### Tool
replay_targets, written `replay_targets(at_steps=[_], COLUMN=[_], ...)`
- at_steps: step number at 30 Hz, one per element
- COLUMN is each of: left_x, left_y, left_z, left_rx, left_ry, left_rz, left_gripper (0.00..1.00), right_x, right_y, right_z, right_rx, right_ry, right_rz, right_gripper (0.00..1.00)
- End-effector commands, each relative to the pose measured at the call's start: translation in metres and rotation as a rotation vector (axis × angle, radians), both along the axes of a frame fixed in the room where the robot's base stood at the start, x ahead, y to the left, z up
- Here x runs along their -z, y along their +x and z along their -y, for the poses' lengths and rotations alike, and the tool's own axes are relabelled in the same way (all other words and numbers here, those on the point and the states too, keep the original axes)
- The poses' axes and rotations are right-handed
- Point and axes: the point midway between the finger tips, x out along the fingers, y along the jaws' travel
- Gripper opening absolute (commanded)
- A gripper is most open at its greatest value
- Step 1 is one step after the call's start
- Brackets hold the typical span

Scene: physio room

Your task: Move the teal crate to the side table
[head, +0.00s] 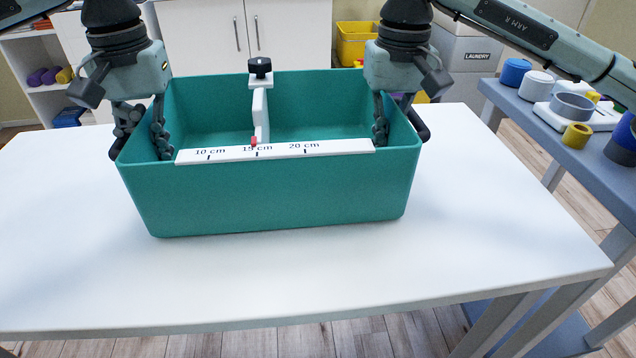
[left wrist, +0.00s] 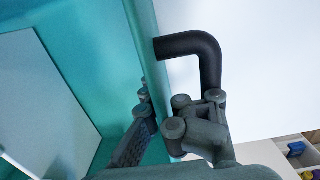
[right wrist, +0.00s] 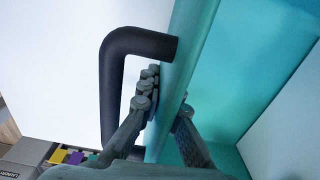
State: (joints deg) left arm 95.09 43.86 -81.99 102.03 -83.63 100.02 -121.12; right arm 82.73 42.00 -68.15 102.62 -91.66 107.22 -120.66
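The teal crate (head: 275,197) stands upright on the white table (head: 330,275). It has dark handles on its left (left wrist: 205,50) and right (right wrist: 112,75) ends. My left gripper (head: 142,132) straddles the crate's left wall by the handle, one finger inside and one outside. My right gripper (head: 394,125) straddles the right wall the same way. Both look open, with the fingers spread around the walls; contact with the walls is hard to judge. A blue-grey side table (head: 615,193) stands at the right.
A white scale marked in cm (head: 340,147) and a white post with a black knob (head: 260,112) show in the crate. The side table holds a blue jar (head: 515,71), a white tray and several small pots at its back. The white table is clear around the crate.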

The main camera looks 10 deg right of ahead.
Motion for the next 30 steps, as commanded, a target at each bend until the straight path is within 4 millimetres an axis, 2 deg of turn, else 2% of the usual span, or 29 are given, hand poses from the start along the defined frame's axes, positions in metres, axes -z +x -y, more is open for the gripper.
replay_targets(at_steps=[1, 3, 7, 13, 25, 30], left_x=[0.008, 0.004, 0.004, 0.004, 0.003, -0.012], left_y=[0.002, 0.002, 0.001, 0.001, 0.0, 0.001], left_z=[-0.009, -0.008, -0.007, -0.006, -0.003, -0.003], left_rx=[-0.016, -0.016, -0.012, -0.008, -0.003, -0.004], left_ry=[0.018, 0.019, 0.017, 0.014, 0.01, 0.009], left_rz=[0.0, -0.001, 0.0, -0.001, -0.001, 0.002], left_gripper=[0.0, 0.02, 0.18, 0.42, 0.42, 0.42], right_x=[0.007, 0.003, 0.003, 0.003, 0.003, 0.003], right_y=[0.001, 0.0, 0.0, 0.0, -0.001, -0.001], right_z=[0.007, 0.007, 0.006, 0.005, 0.003, 0.003], right_rx=[0.01, 0.009, 0.008, 0.006, 0.003, 0.003], right_ry=[-0.016, -0.016, -0.015, -0.012, -0.009, -0.008], right_rz=[-0.002, -0.004, -0.005, -0.004, -0.004, -0.004], right_gripper=[0.0, 0.11, 0.26, 0.26, 0.26, 0.26])
